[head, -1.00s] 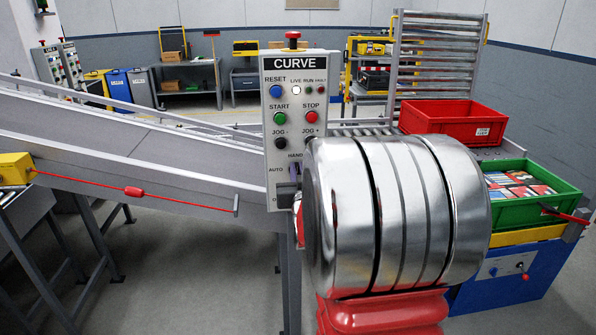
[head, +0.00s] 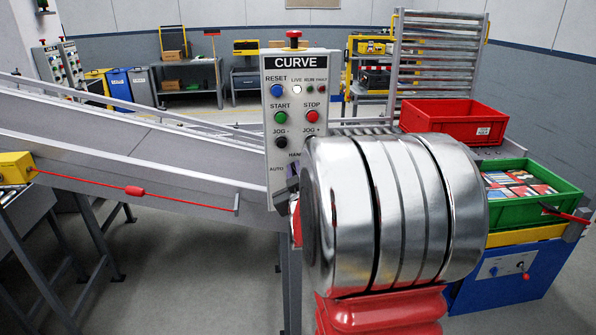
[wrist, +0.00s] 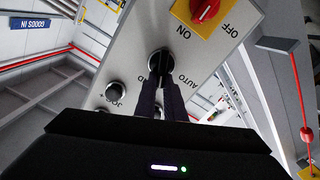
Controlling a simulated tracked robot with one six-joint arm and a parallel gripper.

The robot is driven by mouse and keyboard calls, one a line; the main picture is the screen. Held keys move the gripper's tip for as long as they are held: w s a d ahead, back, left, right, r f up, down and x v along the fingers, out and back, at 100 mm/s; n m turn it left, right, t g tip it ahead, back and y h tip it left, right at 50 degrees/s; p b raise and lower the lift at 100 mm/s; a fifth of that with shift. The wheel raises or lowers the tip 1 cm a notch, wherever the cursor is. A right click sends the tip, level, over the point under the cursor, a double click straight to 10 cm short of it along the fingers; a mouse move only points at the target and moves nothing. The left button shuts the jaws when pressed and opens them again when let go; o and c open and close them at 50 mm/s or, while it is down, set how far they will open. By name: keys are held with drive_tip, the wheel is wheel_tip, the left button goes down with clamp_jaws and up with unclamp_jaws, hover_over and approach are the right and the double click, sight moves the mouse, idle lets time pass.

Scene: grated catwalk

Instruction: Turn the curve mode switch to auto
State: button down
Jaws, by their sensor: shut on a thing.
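The CURVE control panel (head: 303,62) stands upright just beyond my arm. My gripper (head: 293,170) is at its lower part, with the big metal arm link hiding much of that area. In the wrist view my gripper (wrist: 160,82) has its two dark purple fingers close together on the curve mode switch (wrist: 158,58), a dark round knob. The AUTO label (wrist: 186,86) is beside the fingers, and the HAND label is partly covered by them. I cannot tell which label the switch points at.
A red rotary switch (wrist: 206,9) on a yellow plate marked ON and OFF is close to the mode switch. A black jog button (wrist: 116,91) is on the other side. A conveyor (head: 150,165) runs left. Red (head: 455,121) and green (head: 560,205) crates stand right.

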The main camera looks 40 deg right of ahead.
drive_tip(key=n, duration=0.4)
drive_tip(key=f+n, duration=0.1)
drive_tip(key=n, duration=0.3)
drive_tip(key=a+f+n, duration=0.1)
drive_tip(key=n, duration=0.3)
drive_tip(key=shift+w+a+f+n, duration=0.1)
drive_tip(key=shift+w+n, duration=0.25)
drive_tip(key=shift+n, duration=0.05)
drive_tip(key=c, duration=1.8)
unclamp_jaws()
drive_tip(key=shift+c, duration=0.2)
